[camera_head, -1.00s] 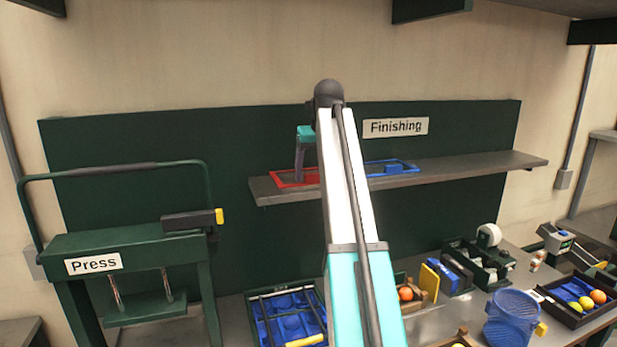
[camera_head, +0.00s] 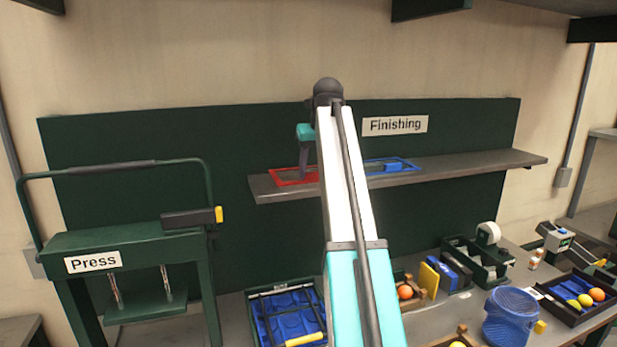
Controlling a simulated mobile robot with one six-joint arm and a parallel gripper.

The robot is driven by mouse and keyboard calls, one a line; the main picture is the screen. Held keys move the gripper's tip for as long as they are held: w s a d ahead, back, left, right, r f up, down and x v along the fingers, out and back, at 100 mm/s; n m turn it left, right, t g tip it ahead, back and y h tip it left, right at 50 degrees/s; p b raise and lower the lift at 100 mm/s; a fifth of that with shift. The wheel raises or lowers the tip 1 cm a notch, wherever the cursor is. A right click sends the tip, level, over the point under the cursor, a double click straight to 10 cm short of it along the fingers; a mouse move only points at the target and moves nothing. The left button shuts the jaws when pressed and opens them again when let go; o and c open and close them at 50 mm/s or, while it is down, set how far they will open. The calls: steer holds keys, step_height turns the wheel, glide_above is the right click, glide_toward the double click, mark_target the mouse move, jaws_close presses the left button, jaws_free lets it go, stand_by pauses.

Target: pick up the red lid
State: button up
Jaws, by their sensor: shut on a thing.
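The red lid (camera_head: 284,181) shows as a flat red-edged rectangle at the left end of the grey shelf, under the Finishing sign. My gripper (camera_head: 303,169) points down at it from above, with its fingertips at the red shape. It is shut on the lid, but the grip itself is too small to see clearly. My arm hides the lid's right side. I cannot tell whether the lid is touching the shelf or just above it.
A blue-edged rectangle with a blue block (camera_head: 385,168) lies further right on the shelf (camera_head: 480,164). The green press (camera_head: 130,245) stands at left. The shelf's right end is clear.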

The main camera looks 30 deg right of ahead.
steer(key=shift+r, duration=0.2)
steer(key=shift+r+b, duration=1.25)
steer(key=shift+r, duration=0.35)
steer(key=s+a+b, duration=0.2)
steer(key=s+b, duration=0.1)
steer(key=s, duration=0.4)
steer(key=s+a+r+b, duration=0.1)
steer(key=s+a+b, duration=0.1)
steer(key=s, duration=0.6)
steer(key=shift+s+r+b, duration=0.25)
steer(key=shift+s+b, duration=0.05)
steer(key=shift+b, duration=0.1)
steer(key=shift+d, duration=0.1)
step_height(320, 180, down, 5)
steer(key=b, duration=0.5)
steer(key=shift+f, duration=0.15)
steer(key=shift+s, duration=0.1)
